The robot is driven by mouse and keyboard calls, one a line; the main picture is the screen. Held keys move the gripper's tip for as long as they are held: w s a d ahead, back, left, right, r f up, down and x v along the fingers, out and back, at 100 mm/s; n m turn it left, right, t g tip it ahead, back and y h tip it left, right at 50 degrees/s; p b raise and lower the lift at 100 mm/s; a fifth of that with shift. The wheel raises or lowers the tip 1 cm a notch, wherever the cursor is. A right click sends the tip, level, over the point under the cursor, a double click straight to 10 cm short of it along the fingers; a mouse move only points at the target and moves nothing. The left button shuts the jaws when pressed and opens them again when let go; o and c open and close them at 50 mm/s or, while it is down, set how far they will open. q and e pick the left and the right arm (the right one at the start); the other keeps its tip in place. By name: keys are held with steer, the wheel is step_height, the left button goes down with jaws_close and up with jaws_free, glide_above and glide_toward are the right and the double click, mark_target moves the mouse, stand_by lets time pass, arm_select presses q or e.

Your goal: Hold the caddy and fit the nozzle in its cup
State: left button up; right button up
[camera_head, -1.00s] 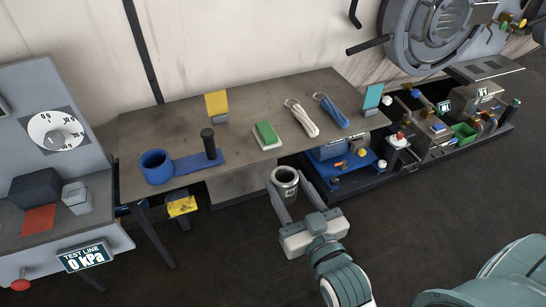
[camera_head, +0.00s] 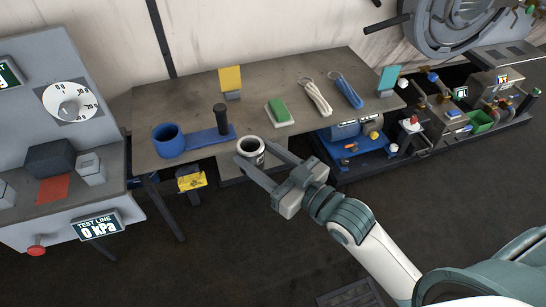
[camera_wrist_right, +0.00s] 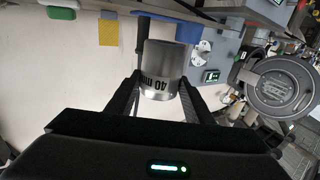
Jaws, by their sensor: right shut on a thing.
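The caddy is a blue base (camera_head: 200,138) with a blue ring cup (camera_head: 168,140) at its left end and a dark upright post (camera_head: 221,118) at its right end. It lies on the table near the front edge. The nozzle (camera_head: 251,149) is a short silver cylinder with a dark opening. My right gripper (camera_head: 254,160) is shut on it, in front of the table edge and right of the cup, apart from the caddy. In the right wrist view the nozzle (camera_wrist_right: 162,72) sits between the fingers and reads "40 m", partly cut off. My left gripper is not in view.
The table (camera_head: 290,78) also holds a green-and-white block (camera_head: 279,112), a white cord loop (camera_head: 316,97), a blue cord loop (camera_head: 347,92), and yellow (camera_head: 230,80) and teal (camera_head: 388,79) cards. A gauge panel (camera_head: 70,105) stands left. Machinery (camera_head: 365,140) fills the right.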

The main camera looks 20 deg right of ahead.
mark_target(237, 147)
steer(key=a+n+y, duration=0.1)
steer(key=w+a+n+g+y, duration=0.1)
steer(key=w+a+r+g+y, duration=0.1)
steer(key=a, duration=0.1)
steer(key=shift+n, duration=0.4)
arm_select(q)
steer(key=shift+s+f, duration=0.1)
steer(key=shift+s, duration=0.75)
arm_select(e)
steer(key=w+a+r+n+g+y, duration=0.1)
steer(key=w+a+n+g+y, duration=0.2)
steer(key=a+n+g+y, duration=0.1)
steer(key=shift+a+r+g, duration=0.2)
steer(key=shift+a+g, duration=0.6)
steer(key=shift+a, duration=0.1)
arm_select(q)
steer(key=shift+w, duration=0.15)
